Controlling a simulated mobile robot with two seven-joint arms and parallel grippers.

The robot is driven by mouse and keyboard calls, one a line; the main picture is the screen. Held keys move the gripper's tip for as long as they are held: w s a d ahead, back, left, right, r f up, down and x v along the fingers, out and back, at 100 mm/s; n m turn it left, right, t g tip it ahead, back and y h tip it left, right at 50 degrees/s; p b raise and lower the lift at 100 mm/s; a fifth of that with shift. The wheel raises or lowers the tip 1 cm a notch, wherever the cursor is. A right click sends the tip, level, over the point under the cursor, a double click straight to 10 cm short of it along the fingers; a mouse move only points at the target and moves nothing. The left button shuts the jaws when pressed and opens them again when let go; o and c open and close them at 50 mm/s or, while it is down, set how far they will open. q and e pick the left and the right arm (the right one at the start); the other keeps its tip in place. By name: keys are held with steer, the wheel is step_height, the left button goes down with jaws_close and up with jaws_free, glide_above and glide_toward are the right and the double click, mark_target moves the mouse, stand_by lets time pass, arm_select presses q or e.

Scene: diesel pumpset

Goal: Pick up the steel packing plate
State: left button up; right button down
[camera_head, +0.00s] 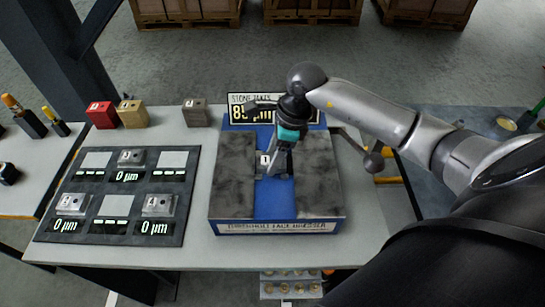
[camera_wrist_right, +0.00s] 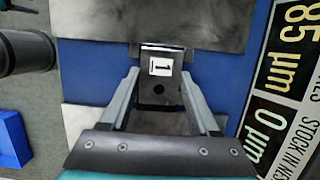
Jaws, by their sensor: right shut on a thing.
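The steel packing plate (camera_wrist_right: 160,92), a grey block with a white label "1" and a dark hole, sits between the fingers of my right gripper (camera_wrist_right: 161,75) in the right wrist view. In the head view my right gripper (camera_head: 274,172) points down over the blue middle of the dresser fixture (camera_head: 320,180), between its two dark mottled slabs. Only the white label and a little of the plate show there; the fingers hide the rest. I cannot tell whether the plate touches the fixture. My left gripper is not in view.
A black tray (camera_head: 75,185) with several grey blocks and "0 µm" readouts lies at left. Red (camera_head: 102,116), tan (camera_head: 132,115) and grey (camera_head: 195,114) blocks stand along the back edge. A display sign (camera_head: 245,112) reading 85 µm stands behind the fixture.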

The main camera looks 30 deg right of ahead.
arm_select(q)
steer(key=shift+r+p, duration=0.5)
arm_select(e)
step_height(320, 180, up, 20)
steer(key=shift+f, duration=0.1)
